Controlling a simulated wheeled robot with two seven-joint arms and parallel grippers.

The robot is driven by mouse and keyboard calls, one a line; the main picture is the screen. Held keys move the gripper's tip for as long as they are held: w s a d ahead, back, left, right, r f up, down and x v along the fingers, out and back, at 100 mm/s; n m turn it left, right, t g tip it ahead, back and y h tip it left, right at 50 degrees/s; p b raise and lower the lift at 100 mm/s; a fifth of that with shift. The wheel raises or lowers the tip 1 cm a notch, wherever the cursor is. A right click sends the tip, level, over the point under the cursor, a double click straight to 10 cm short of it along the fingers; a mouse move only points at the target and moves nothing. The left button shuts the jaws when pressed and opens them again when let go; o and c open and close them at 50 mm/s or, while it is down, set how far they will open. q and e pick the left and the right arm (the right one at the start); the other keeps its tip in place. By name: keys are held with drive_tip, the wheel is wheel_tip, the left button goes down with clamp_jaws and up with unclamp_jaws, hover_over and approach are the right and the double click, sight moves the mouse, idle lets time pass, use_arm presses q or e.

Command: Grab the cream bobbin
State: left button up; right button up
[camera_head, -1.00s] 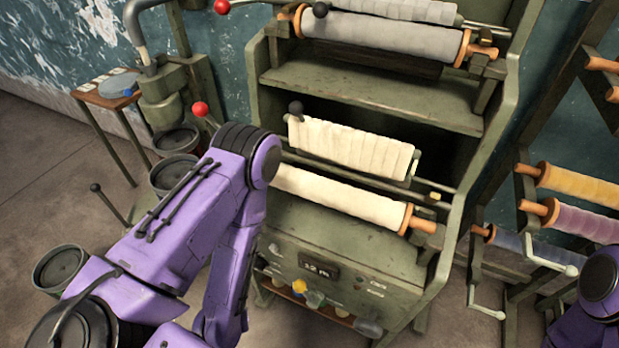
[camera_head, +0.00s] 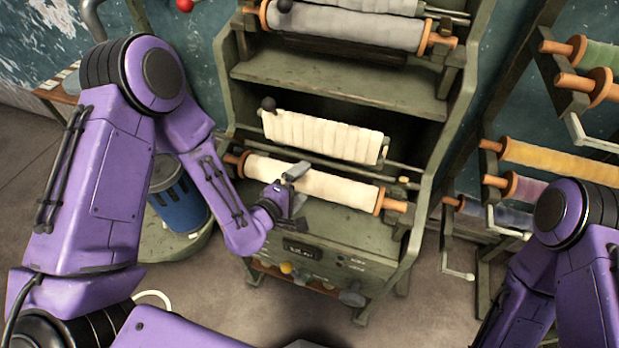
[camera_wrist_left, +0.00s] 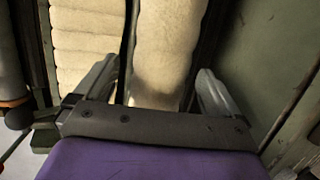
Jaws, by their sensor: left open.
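The cream bobbin (camera_head: 335,188) is a roll with orange end flanges and spindle ends, lying across the lower part of the green machine. My left gripper (camera_head: 298,197) is at its front, left of the middle, with one finger over the upper side of the roll. In the left wrist view, the open fingers (camera_wrist_left: 155,75) stand on either side of the cream roll (camera_wrist_left: 165,45), with space beside it. Contact cannot be told. Of my right arm, only purple links show at the right; its gripper is out of view.
Pleated cream cloth (camera_head: 320,137) hangs on a bar just above the bobbin. A grey roll (camera_head: 345,27) sits on the top level. A control panel (camera_head: 300,249) is below. Yellow (camera_head: 555,160) and purple rolls stand on a rack to the right.

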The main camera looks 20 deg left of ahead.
sight(307, 180)
use_arm(q)
drive_tip(key=x, duration=0.2)
drive_tip(key=shift+w+d+p, duration=0.15)
drive_tip(key=shift+w+p, duration=0.15)
drive_tip(key=shift+w+f, duration=0.2)
drive_tip(key=shift+w, duration=0.05)
drive_tip(key=c, duration=1.4)
drive_tip(key=shift+r, duration=0.15)
